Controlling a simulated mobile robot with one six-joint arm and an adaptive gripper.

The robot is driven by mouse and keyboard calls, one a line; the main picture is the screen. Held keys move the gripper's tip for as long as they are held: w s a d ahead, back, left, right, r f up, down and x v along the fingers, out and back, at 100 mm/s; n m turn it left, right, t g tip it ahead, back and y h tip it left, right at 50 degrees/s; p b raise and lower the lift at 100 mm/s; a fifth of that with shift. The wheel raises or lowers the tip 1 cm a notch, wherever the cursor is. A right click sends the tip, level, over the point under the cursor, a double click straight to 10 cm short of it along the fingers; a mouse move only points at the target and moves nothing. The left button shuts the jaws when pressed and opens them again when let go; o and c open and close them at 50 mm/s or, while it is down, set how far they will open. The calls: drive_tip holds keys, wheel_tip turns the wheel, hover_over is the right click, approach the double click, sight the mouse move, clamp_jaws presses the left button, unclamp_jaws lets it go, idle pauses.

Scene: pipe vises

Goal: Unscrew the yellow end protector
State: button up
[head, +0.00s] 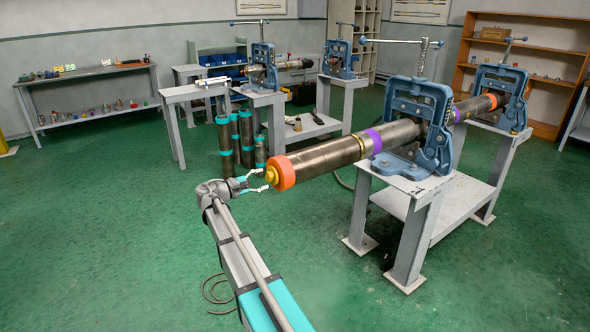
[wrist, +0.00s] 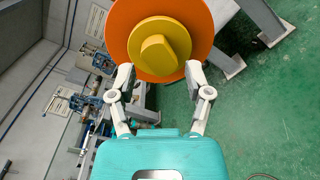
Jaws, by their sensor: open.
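The yellow end protector (head: 271,175) sits at the near end of a long steel pipe (head: 328,153), in the middle of an orange ring (head: 285,173). In the wrist view the yellow protector (wrist: 160,48) is a round disc with a raised knob, surrounded by the orange ring (wrist: 120,22). My gripper (head: 262,179) is open and empty, just left of the protector in the head view. In the wrist view my gripper's fingertips (wrist: 159,75) stand apart on either side of the lower part of the protector. I cannot tell whether they touch it.
A blue pipe vise (head: 418,112) on a grey stand (head: 410,195) clamps the pipe, with a second vise (head: 500,88) behind. Several dark pipes with teal bands (head: 224,145) stand upright further back. Green floor (head: 120,230) is free on the left.

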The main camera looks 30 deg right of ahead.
drive_tip(key=m, duration=0.7)
idle(0.3)
drive_tip(key=shift+m, duration=0.4)
drive_tip(key=m, duration=1)
drive_tip(key=shift+t, duration=0.3)
drive_tip(key=shift+m, duration=1.9)
